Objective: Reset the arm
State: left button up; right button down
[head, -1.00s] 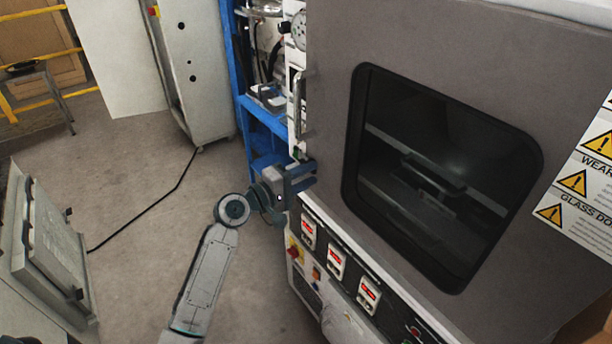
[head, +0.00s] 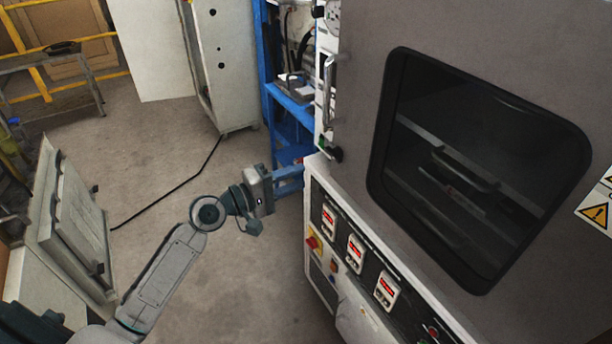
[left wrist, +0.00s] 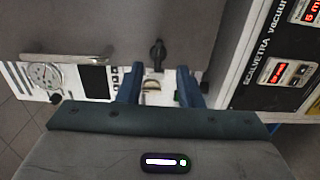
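My left gripper (head: 295,178) is at the front left edge of the grey oven (head: 352,120), a little left of a black knob (head: 335,154) on its white side strip. In the left wrist view its two blue fingers (left wrist: 158,82) are spread apart with nothing between them. The knob (left wrist: 157,52) shows beyond the fingers, apart from them. The oven door is shut, with a dark window (head: 475,170) showing dim shelves inside. My right gripper is out of view.
Red displays (head: 356,254) line the oven's lower panel. A blue rack (head: 288,118) stands behind the gripper. A white cabinet (head: 222,65) is at the back, and a grey boxy unit (head: 70,225) stands at left. The floor (head: 150,170) between is mostly clear, crossed by a black cable (head: 170,192).

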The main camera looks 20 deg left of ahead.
pick_arm(q)
jog(key=shift+s+a, duration=0.2)
jog(key=shift+s, duration=0.1)
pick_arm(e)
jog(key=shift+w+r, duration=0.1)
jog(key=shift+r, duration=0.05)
